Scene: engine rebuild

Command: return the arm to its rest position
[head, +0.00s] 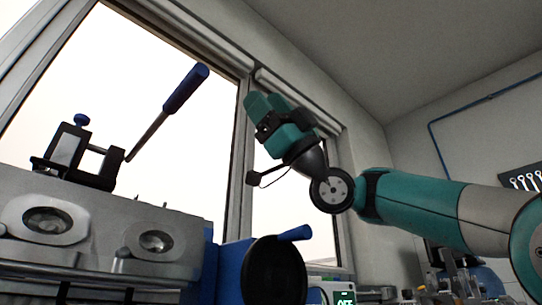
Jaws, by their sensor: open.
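My arm, teal and grey, reaches in from the right edge in the head view. Its end, with my gripper (268,112), is raised in front of the window frame, above a dark round part and away from the engine block. My gripper points up and to the left, and is open. Nothing shows held in it. Its fingertips are small and partly hidden by the teal and black housing.
A grey engine block (100,215) fills the lower left. On it stands a black clamp-like tool (68,150) with a long blue-handled lever (185,90) rising right. A black disc (275,272) and a green-lit display (345,298) stand low. Wrenches (524,180) hang at right.

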